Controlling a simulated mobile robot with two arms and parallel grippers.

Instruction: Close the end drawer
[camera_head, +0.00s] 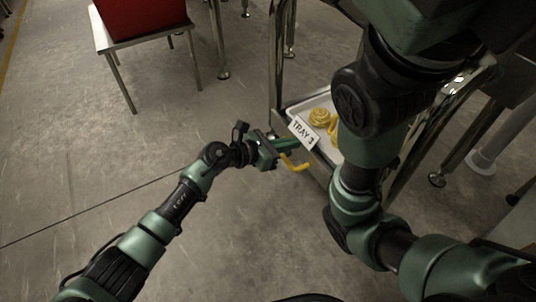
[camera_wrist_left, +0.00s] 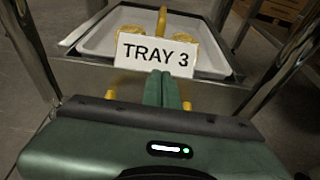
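The end drawer (camera_head: 321,150) is a metal tray with a white "TRAY 3" label (camera_head: 303,132) and a yellow handle (camera_head: 296,164) on its front. Its label (camera_wrist_left: 155,55) and white inside (camera_wrist_left: 100,42) show in the left wrist view. My left gripper (camera_head: 293,145) is at the drawer front by the handle. Its green fingers (camera_wrist_left: 164,90) look shut together, with yellow handle ends on both sides of them. Whether they touch the front or the handle is unclear. My right arm crosses the right side; its gripper is not in view.
Yellow coiled items (camera_head: 321,118) lie in the drawer. Metal rack posts (camera_head: 276,60) stand around it. A red bin (camera_head: 140,14) sits on a metal table (camera_head: 150,38) at the upper left. The concrete floor on the left is clear.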

